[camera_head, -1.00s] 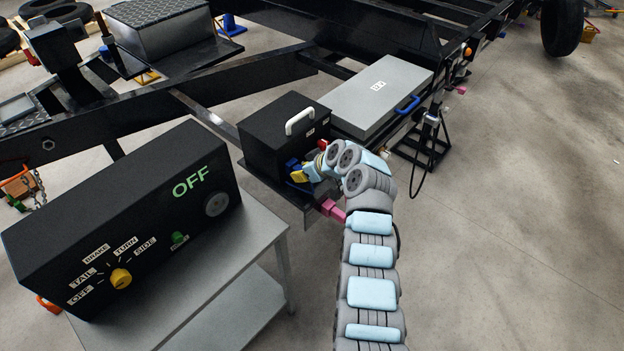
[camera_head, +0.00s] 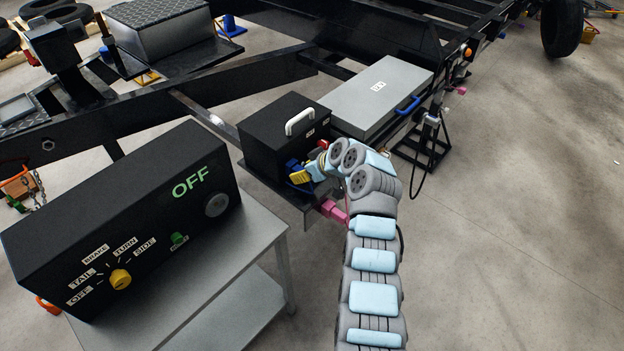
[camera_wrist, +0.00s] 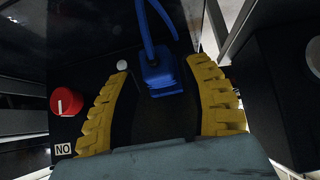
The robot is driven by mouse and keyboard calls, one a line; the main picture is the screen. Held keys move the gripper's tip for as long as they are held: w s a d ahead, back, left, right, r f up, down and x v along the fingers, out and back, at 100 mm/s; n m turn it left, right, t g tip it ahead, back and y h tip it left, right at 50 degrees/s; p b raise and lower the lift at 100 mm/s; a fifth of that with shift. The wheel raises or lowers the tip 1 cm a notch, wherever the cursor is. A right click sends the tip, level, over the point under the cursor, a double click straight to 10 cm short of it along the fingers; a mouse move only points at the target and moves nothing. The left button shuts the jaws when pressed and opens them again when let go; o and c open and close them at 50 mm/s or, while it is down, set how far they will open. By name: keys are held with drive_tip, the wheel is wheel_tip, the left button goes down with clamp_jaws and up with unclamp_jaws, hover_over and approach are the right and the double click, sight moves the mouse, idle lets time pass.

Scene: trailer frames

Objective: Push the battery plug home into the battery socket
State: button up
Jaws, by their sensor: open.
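The blue battery plug (camera_wrist: 163,78) shows in the wrist view against the dark front of the black battery box (camera_head: 268,140), with its blue cable looping up. In the head view the plug (camera_head: 293,164) is partly hidden by my gripper. The socket is hidden behind the plug, and I cannot tell how deep the plug sits. My gripper (camera_wrist: 160,68) is open. Its yellow ribbed fingers stand on either side of the plug with gaps, touching neither side. In the head view my gripper (camera_head: 308,170) is at the front of the box.
A red knob (camera_wrist: 66,102) with a label is left of my fingers in the wrist view. A grey case (camera_head: 370,95) stands behind the box. A pink bar (camera_head: 332,210) is below my wrist. The black control panel (camera_head: 120,220) reads OFF on a bench at left. Floor at right is clear.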

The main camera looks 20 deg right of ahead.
drive_tip(key=v, duration=1)
drive_tip(key=shift+r, duration=0.1)
